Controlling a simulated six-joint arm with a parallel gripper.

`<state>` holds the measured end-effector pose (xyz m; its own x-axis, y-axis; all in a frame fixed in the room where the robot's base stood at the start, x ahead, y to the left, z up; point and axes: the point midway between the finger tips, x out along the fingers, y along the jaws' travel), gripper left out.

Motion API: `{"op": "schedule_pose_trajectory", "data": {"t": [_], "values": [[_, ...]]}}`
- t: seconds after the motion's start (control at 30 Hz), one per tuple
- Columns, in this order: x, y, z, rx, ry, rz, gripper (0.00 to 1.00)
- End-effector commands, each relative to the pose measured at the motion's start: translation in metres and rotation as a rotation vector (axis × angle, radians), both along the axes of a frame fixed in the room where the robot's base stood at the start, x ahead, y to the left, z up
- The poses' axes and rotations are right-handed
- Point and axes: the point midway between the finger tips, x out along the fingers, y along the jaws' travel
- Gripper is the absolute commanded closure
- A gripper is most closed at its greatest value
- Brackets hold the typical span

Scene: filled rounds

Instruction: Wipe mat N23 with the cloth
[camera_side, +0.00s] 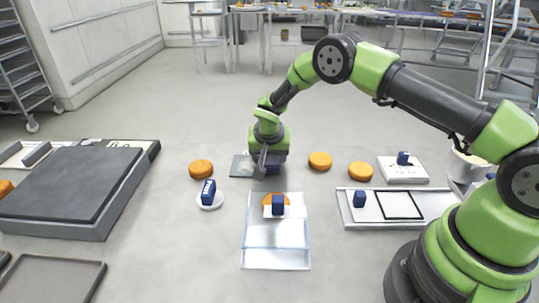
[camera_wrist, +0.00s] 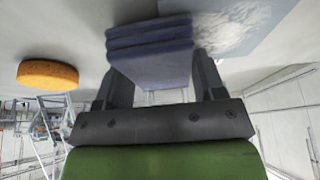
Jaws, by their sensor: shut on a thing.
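My gripper (camera_side: 266,163) points down at the middle of the floor area and is shut on a folded dark blue cloth (camera_side: 273,169). In the wrist view the cloth (camera_wrist: 150,45) shows as stacked layers between the fingers of my gripper (camera_wrist: 163,82). A grey mat (camera_side: 240,168) lies flat under and to the left of the gripper, partly hidden by it. In the wrist view the mat (camera_wrist: 272,14) is at the upper right, with a whitish powdery patch (camera_wrist: 232,27) beside the cloth. I cannot tell whether the cloth touches the mat. No N23 label is readable.
Orange rounds stand left (camera_side: 201,169) and right (camera_side: 320,161) of the mat. A dark blue block (camera_side: 208,190) is on a white dish. A clear tray (camera_side: 276,250) is in front, a white tray (camera_side: 430,206) at right, and a large dark platform (camera_side: 70,185) at left.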

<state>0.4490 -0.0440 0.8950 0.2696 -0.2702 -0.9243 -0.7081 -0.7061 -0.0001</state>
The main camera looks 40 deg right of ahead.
Motion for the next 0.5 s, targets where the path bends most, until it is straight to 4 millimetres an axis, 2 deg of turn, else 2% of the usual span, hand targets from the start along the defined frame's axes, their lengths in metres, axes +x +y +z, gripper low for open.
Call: {"op": "schedule_pose_trajectory", "data": {"t": [0.5], "values": [[0.023, 0.024, -0.003, 0.0, -0.001, 0.001, 0.56]]}}
